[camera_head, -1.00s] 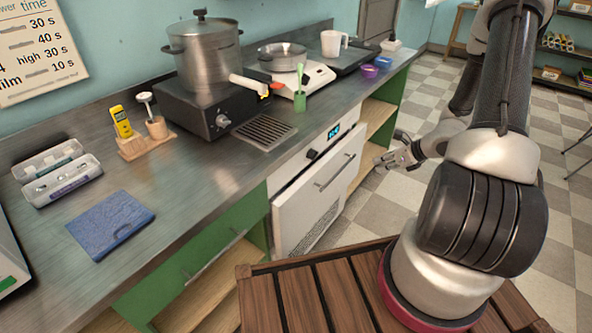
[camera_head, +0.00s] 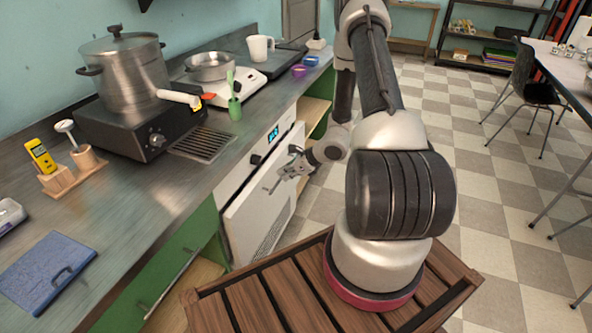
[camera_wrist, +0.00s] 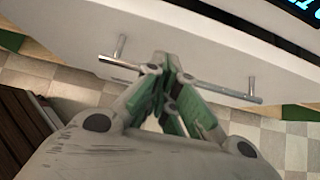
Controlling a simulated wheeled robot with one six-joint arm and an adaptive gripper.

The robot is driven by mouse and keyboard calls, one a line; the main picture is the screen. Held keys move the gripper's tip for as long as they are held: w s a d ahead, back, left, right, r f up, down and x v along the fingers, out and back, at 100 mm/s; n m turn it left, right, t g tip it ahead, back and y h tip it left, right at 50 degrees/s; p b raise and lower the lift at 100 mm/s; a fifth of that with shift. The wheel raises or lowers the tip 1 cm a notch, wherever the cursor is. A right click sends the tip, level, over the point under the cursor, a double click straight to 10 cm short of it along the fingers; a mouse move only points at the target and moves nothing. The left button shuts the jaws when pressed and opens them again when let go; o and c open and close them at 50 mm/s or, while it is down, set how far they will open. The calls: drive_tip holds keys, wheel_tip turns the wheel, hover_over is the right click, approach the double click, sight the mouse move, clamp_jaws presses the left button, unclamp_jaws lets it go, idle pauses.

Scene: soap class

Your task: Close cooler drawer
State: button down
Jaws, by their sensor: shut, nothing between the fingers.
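The cooler drawer has a white front (camera_head: 258,222) under the metal counter, below a panel with a lit blue display (camera_head: 273,134). Its front seems to stand out a little from the panel. In the wrist view, the white drawer front (camera_wrist: 215,50) carries a metal bar handle (camera_wrist: 245,97). My gripper (camera_head: 270,188) is at the upper part of the drawer front, shut and empty. In the wrist view, my gripper (camera_wrist: 164,62) points at the front between the handle's two posts and hides the bar's middle. I cannot tell whether it touches.
The counter (camera_head: 150,215) bears a pot (camera_head: 122,70) on a black burner, a scale with a pan, a green cup (camera_head: 235,110) and a blue mat (camera_head: 45,270). A wooden slatted platform (camera_head: 260,305) lies under my arm. Checkered floor (camera_head: 500,210) is open to the right.

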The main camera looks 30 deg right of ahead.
drive_tip(key=shift+w+a, duration=0.85)
drive_tip(key=shift+w, duration=0.25)
drive_tip(key=shift+w+r, duration=0.1)
